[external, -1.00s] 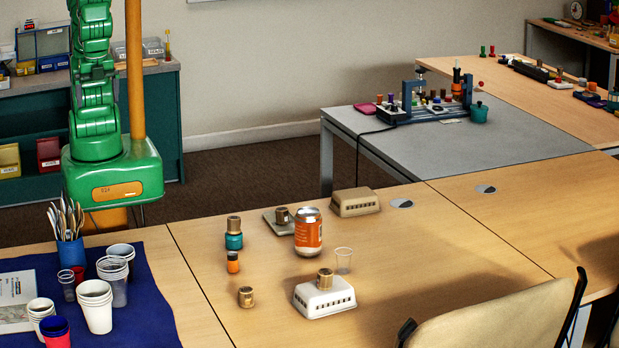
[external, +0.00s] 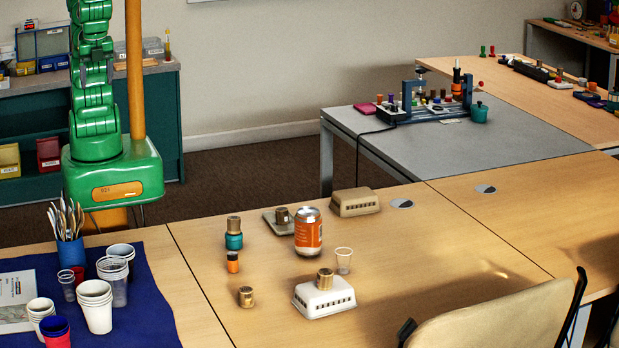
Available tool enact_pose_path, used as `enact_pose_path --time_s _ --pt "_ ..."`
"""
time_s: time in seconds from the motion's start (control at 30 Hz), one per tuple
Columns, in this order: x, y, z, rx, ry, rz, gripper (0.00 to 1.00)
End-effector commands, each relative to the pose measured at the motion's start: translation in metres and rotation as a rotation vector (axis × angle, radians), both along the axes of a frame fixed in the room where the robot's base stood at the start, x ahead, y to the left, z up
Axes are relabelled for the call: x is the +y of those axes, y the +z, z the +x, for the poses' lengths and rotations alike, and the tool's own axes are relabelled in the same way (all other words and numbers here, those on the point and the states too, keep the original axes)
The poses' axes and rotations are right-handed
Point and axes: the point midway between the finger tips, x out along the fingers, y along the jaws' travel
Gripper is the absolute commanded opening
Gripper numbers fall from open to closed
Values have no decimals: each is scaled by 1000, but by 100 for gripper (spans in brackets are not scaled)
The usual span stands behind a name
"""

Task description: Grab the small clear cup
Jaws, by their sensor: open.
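A small clear cup (external: 343,261) stands upright on the wooden table, just right of an orange and silver can (external: 308,232) and behind a white vented box (external: 324,298). Its side facing the camera is unobstructed. Another small clear cup (external: 67,285) stands on the blue mat at the left, beside a stack of larger clear cups (external: 113,278). My green arm rises out of the top left of the picture. My gripper is outside the picture.
White cup stacks (external: 96,306) and a blue holder with utensils (external: 70,252) stand on the blue mat (external: 155,262). Small jars (external: 234,236) and a beige box (external: 354,202) surround the can. The table right of the cup is clear; a chair (external: 495,322) is in front.

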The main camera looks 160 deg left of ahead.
Motion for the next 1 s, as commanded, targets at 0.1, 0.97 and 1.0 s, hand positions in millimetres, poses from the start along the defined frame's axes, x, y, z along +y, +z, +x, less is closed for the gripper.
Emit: enact_pose_path --time_s 0.1,0.97,1.0 --pt "13 1 14 -7 -20 30 68" --pt "191 25 176 26 -435 457 68" --pt "201 27 186 36 -467 480 68"
